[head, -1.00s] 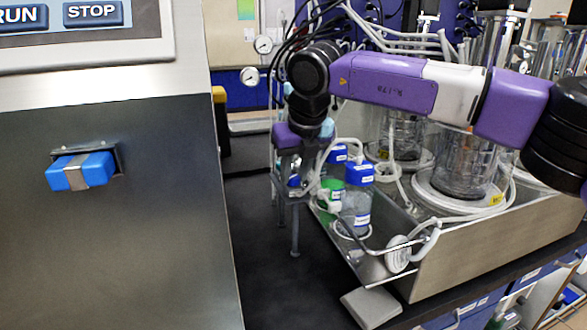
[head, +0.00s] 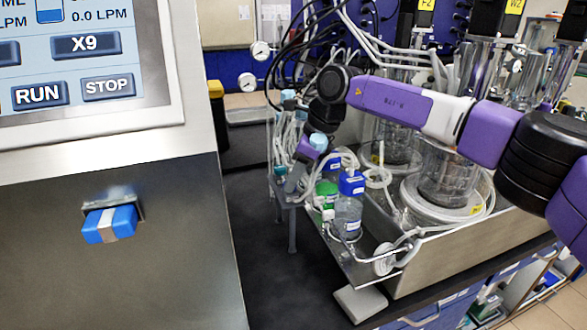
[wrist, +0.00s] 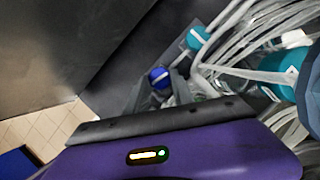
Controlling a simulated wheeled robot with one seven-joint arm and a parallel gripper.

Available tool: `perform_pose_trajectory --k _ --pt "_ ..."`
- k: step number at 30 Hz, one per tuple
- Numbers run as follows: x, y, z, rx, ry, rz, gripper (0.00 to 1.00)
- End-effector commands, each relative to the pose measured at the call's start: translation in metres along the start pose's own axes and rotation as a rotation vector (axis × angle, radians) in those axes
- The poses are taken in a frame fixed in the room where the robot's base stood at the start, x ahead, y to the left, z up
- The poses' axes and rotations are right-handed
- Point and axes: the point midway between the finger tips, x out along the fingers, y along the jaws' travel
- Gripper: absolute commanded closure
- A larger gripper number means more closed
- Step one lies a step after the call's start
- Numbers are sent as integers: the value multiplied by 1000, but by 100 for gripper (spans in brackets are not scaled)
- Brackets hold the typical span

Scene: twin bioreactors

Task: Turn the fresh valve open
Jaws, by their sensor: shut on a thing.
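My gripper (head: 294,180) is at the small tubing stand (head: 291,232) on the left of the steel tray, tilted, with its fingers pointing down and left. It is shut on what I take to be the fresh valve, whose handle is mostly hidden by the fingers and tubes. In the wrist view my purple gripper body fills the bottom. A round blue knob (wrist: 158,77) shows just beyond it, beside the grey finger parts. I cannot tell the valve's angle.
White tubes (head: 345,158) crowd around my gripper. A blue-capped bottle (head: 348,215) and a green-labelled bottle (head: 326,194) stand close to its right. The steel tray (head: 450,245) holds glass vessels. A steel cabinet (head: 150,275) with a blue block (head: 110,224) is left. Black bench between is clear.

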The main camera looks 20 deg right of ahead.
Motion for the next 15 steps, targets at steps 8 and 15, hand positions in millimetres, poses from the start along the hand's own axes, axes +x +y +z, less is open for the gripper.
perform_pose_trajectory --k 8,15 --pt "-2 -2 2 -141 -2 57 100" --pt "-2 -3 2 -197 -2 78 100"
